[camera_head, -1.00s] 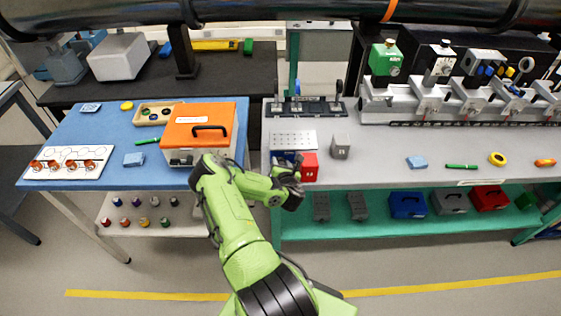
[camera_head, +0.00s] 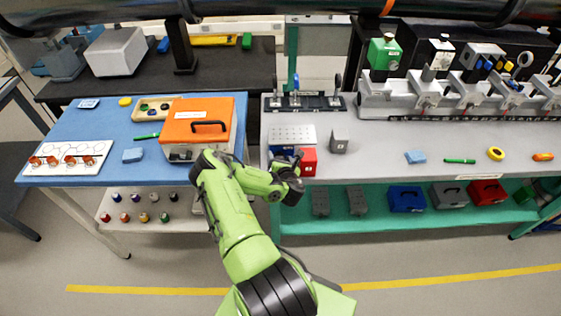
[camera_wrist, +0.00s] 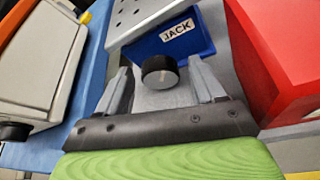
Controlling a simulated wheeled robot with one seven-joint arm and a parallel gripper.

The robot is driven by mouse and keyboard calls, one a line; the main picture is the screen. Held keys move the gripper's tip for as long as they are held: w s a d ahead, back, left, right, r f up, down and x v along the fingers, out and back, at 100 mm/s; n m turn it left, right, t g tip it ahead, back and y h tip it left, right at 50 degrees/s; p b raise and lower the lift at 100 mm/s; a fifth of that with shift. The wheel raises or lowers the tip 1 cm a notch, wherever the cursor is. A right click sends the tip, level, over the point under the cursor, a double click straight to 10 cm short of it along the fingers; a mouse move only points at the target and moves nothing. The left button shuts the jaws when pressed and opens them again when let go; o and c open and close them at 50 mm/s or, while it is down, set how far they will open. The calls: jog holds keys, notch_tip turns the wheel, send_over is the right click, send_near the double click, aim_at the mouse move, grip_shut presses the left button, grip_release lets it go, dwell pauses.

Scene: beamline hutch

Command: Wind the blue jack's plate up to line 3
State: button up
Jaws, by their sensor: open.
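The blue jack (camera_head: 283,152) stands at the left front of the grey bench, under its pale perforated plate (camera_head: 293,134). In the wrist view its blue body (camera_wrist: 188,38) bears a JACK label, and the plate (camera_wrist: 145,14) overhangs it. A dark round knob (camera_wrist: 160,72) sticks out of its near face. My gripper (camera_wrist: 162,80) is open, with one finger to each side of the knob and a gap visible around it. My gripper (camera_head: 293,172) also shows in front of the jack in the head view. I cannot make out line marks or the plate's level against them.
A red block (camera_head: 308,161) stands close right of the jack; it also fills the wrist view's right side (camera_wrist: 285,50). A grey block (camera_head: 339,141) is farther right. An orange-topped case (camera_head: 197,122) stands left on the blue table. The bench's middle is mostly clear.

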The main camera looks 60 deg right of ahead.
jog(key=p+v, duration=0.2)
jog(key=v, duration=1.3)
jog(key=shift+a+r, duration=0.15)
jog(key=shift+a, duration=0.2)
jog(key=shift+s, duration=0.1)
